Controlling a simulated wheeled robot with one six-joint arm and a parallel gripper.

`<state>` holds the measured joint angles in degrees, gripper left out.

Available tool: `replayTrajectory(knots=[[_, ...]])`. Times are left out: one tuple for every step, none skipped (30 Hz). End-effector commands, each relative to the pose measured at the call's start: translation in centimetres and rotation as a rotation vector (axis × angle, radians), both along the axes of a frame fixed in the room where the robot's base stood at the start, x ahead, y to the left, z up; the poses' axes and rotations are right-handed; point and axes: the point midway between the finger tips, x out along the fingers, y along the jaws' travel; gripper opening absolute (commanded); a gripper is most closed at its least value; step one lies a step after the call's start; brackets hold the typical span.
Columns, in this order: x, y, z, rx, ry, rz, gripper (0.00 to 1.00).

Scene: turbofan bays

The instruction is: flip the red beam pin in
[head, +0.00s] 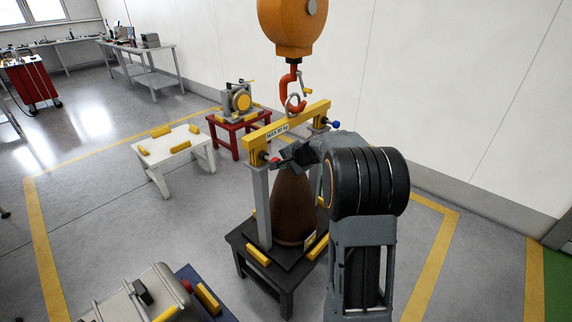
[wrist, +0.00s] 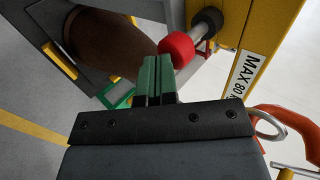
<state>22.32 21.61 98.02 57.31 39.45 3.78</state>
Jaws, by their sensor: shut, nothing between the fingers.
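In the head view the red knob (head: 275,160) is small, near the left end of the yellow beam (head: 290,122). My gripper (wrist: 157,62) is shut, its green fingers together with nothing held. The fingertips are just left of the red knob and look close to it; whether they touch, I cannot tell. In the head view my gripper (head: 284,160) is partly hidden by my wrist.
An orange hoist (head: 292,25) with a red hook (head: 290,92) hangs over the beam. A brown cone (head: 291,205) stands between grey posts on a black stand (head: 262,268). A blue knob (head: 336,124) is at the beam's far end. A white table (head: 172,148) stands left.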

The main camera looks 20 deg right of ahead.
Motion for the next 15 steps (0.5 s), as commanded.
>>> replayTrajectory(knots=[[0.0, 0.0, 0.0, 0.0, 0.0, 0.0, 0.0], [0.1, 0.0, 0.0, 0.0, 0.0, 0.0, 0.0], [0.4, 0.2, 0.1, 0.0, 0.0, 0.001, 0.0], [0.8, 0.4, 0.1, -0.001, 0.0, 0.002, 0.0], [1.3, 0.6, 0.1, -0.001, 0.0, 0.004, 0.0], [1.9, 0.9, 0.2, 0.001, 0.0, 0.004, 0.0], [2.3, 1.1, 0.2, 0.0, 0.0, 0.004, 0.0], [2.7, 1.2, 0.1, -0.001, 0.001, 0.004, 0.0], [3.1, 1.4, 0.1, -0.001, 0.001, 0.003, 0.0], [3.4, 1.6, 0.1, -0.001, 0.0, 0.002, 0.0], [3.5, 1.6, 0.1, -0.001, 0.0, 0.002, 0.0], [3.6, 1.7, 0.0, -0.001, 0.0, 0.001, 0.0], [3.7, 1.7, 0.0, -0.001, 0.0, 0.001, 0.0], [3.7, 1.7, 0.0, -0.001, 0.0, 0.001, 0.0], [3.7, 1.7, 0.0, 0.0, 0.0, 0.0, 0.0]])
